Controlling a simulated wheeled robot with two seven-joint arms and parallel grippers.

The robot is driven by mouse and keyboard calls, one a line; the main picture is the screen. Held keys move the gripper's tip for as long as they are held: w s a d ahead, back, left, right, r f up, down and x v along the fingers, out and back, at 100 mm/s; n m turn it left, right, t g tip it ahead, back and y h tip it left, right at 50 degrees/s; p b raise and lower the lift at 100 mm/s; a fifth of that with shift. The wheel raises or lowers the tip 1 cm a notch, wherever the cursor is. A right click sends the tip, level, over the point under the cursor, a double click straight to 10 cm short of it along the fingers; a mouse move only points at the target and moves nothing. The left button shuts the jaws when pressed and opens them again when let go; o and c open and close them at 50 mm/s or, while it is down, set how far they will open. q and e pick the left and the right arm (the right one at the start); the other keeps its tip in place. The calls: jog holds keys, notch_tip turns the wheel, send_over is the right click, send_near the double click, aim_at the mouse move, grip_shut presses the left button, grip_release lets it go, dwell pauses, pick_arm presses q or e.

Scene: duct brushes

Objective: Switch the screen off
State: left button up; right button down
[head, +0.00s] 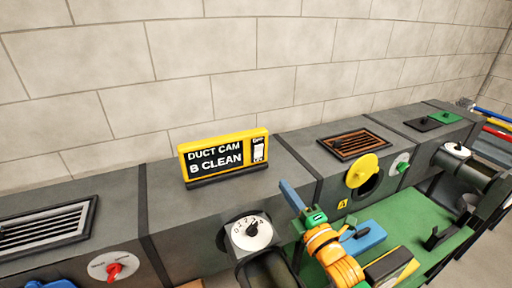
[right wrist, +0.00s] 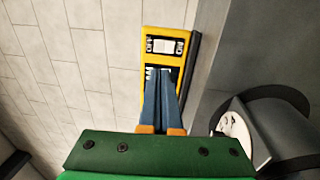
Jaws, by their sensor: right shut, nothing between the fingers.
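The screen (head: 222,157) has a yellow frame and a black face reading "DUCT CAM B CLEAN". It stands upright on the grey duct, and a small white switch panel (head: 258,149) sits at its right end. My right gripper (head: 285,184) is shut and empty, its blue fingers to the right of and below the screen. In the right wrist view, the shut fingers (right wrist: 166,72) point at the screen (right wrist: 186,30) and cover part of its face. The switch panel (right wrist: 164,46) shows just beyond the fingertips. I see no contact. My left gripper is not in view.
A white numbered dial (head: 251,233) is on the duct front below the screen. A rusty vent grille (head: 357,144) and a yellow round cover (head: 362,171) are to the right. A green surface (head: 415,215) holds a blue item (head: 365,237). A blank block wall stands behind.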

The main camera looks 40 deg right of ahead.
aim_at(259, 148)
jog(key=p+x, duration=0.3)
jog(key=x, duration=0.9)
jog(key=shift+w+d+r, duration=0.1)
jog(key=shift+w+r, duration=0.15)
jog(key=shift+w, duration=0.15)
jog(key=shift+w+d, duration=0.1)
jog(key=shift+w, duration=0.15)
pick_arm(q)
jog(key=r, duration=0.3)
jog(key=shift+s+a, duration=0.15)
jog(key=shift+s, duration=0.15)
